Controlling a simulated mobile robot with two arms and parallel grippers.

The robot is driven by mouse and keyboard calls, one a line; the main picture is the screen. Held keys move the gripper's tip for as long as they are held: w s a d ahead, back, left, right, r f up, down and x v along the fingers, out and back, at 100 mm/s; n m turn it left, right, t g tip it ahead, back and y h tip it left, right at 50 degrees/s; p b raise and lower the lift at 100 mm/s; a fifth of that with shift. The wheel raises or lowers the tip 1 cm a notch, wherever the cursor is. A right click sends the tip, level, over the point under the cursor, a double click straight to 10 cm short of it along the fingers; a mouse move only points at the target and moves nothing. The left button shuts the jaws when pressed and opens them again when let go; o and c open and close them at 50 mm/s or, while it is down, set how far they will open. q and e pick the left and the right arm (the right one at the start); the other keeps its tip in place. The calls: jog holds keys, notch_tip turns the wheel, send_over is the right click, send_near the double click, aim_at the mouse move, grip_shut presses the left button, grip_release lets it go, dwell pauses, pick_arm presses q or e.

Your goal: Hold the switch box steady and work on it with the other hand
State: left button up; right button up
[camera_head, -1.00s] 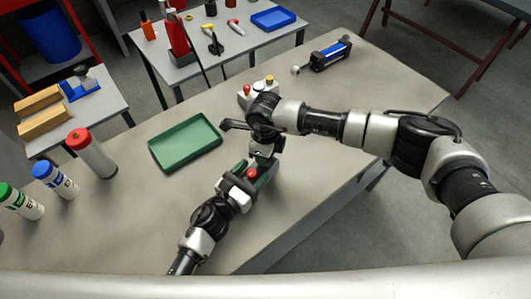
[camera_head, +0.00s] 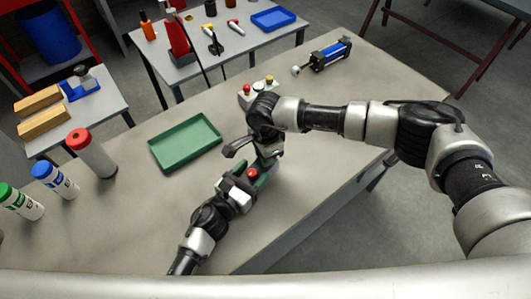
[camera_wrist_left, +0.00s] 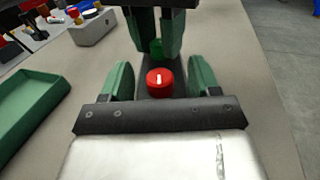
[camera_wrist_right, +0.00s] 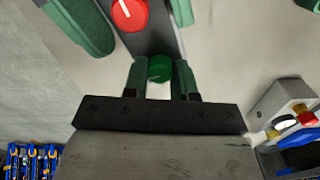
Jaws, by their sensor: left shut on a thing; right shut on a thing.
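The switch box (camera_wrist_left: 168,62) is dark grey with a red knob and a green knob on top. My left gripper (camera_wrist_left: 160,76) is shut on the box, with its green fingers on either side of the red knob (camera_wrist_left: 159,81). In the head view the red knob (camera_head: 253,173) shows, and the rest of the box is mostly covered by the grippers. My right gripper (camera_wrist_right: 161,70) comes down from above and is shut on the green knob (camera_wrist_right: 160,68), one finger on each side. The green knob also shows between its fingers in the left wrist view (camera_wrist_left: 156,47).
A green tray (camera_head: 152,151) lies left of the box. A grey box with coloured buttons (camera_head: 245,98) stands just behind my right wrist. A blue cylinder device (camera_head: 330,55) lies at the back right. Several capped tubes (camera_head: 92,155) stand at the left. The bench's front edge is close.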

pick_arm(q)
jog(key=shift+f, duration=0.15)
pick_arm(e)
jog(key=shift+w+n, duration=0.1)
jog(key=shift+n, duration=0.4)
jog(key=o, duration=0.9)
jog(key=shift+o, duration=0.2)
notch_tip(320, 180, up, 12)
pick_arm(q)
jog(key=o, duration=1.4)
jog(key=shift+c, duration=0.2)
